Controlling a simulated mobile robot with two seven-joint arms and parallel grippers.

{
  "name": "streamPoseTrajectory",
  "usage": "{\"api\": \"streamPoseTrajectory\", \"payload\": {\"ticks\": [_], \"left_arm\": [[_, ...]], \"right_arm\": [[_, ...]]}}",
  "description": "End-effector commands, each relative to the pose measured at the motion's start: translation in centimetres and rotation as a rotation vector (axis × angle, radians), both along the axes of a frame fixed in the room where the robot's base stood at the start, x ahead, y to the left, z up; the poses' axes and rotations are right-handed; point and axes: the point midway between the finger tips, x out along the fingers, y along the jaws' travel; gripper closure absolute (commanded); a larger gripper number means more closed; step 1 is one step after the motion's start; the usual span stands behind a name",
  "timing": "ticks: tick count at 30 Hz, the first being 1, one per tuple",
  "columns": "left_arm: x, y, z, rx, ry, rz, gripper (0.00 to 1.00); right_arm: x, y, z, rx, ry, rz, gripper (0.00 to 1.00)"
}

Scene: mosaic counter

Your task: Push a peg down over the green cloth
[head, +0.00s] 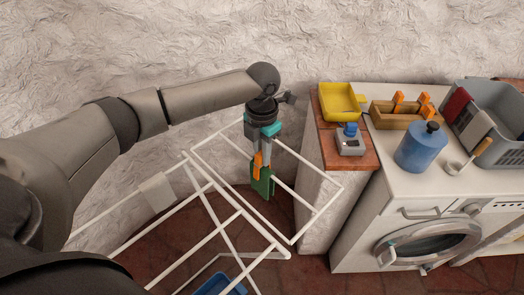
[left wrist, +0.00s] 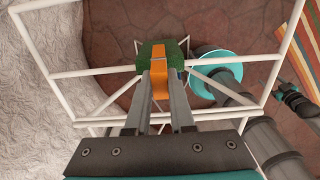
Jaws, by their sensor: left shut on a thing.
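The green cloth (head: 265,185) hangs over a rail of the white drying rack (head: 292,241). It also shows at the top middle of the left wrist view (left wrist: 178,50). My left gripper (head: 258,157) points down from above and is shut on an orange peg (head: 257,165). The peg shows between the fingers in the left wrist view (left wrist: 159,71), in front of the cloth. The peg's lower end is at the cloth's upper edge. I cannot tell how far it sits over the cloth and rail.
A wooden box (head: 393,121) with orange pegs stands on the counter at right, near a yellow tray (head: 339,103), a blue canister (head: 420,150) and a grey basket (head: 502,118). A pale cloth (head: 157,192) hangs on the rack at left. A blue tub (head: 222,286) is below.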

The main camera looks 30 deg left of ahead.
Motion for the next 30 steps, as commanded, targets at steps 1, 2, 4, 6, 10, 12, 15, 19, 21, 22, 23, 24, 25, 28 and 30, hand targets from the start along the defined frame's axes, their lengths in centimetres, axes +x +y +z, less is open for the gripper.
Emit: {"api": "streamPoseTrajectory", "payload": {"ticks": [1,2,4,6,10,12,15,19,21,22,23,24,25,28,30], "left_arm": [[-0.01,-0.01,-0.37,0.0,0.001,0.0,1.0],[-0.01,0.0,-0.47,0.0,0.001,0.0,1.0],[-0.01,0.0,-0.64,0.0,0.001,0.0,1.0],[0.0,0.0,-0.72,0.0,0.001,0.0,1.0],[0.0,0.0,-0.72,0.0,0.001,0.0,1.0],[0.0,-0.01,-0.71,0.0,0.001,0.0,1.0],[-0.01,-0.02,-0.71,0.0,0.001,0.0,0.71],[-0.01,-0.02,-0.71,0.0,0.001,0.0,0.56],[-0.01,-0.02,-0.71,0.0,0.001,0.0,0.48],[-0.01,-0.02,-0.71,0.0,0.001,0.0,0.45],[-0.01,-0.02,-0.71,0.0,0.001,0.0,0.44],[-0.02,-0.03,-0.71,0.0,0.001,0.0,0.44],[-0.02,-0.03,-0.71,0.0,0.001,0.0,0.44],[-0.02,-0.03,-0.72,0.0,0.001,0.0,0.44],[-0.01,-0.02,-0.64,0.0,0.001,0.0,0.44]], "right_arm": [[0.0,0.0,-0.21,0.0,0.0,0.0,0.31],[0.0,0.0,-0.25,0.0,0.0,0.0,0.31],[0.0,0.0,-0.31,0.0,0.0,0.0,0.31],[0.0,0.0,-0.33,0.0,0.0,0.001,0.31],[0.0,0.02,-0.31,0.0,0.0,0.001,0.31],[0.01,0.01,-0.3,0.0,0.0,0.001,0.31],[0.0,0.02,-0.3,0.0,0.0,0.001,0.31],[0.0,0.02,-0.3,0.0,0.0,0.001,0.31],[0.01,0.02,-0.31,0.0,0.0,0.0,0.31],[0.01,0.02,-0.31,0.0,0.0,0.0,0.31],[0.01,0.02,-0.31,0.0,0.0,0.0,0.31],[0.02,0.01,-0.31,0.0,0.0,0.0,0.31],[0.02,0.01,-0.31,0.0,0.0,0.0,0.31],[0.02,0.01,-0.31,0.0,0.0,0.0,0.31],[0.03,0.01,-0.3,0.0,0.0,0.0,0.31]]}}
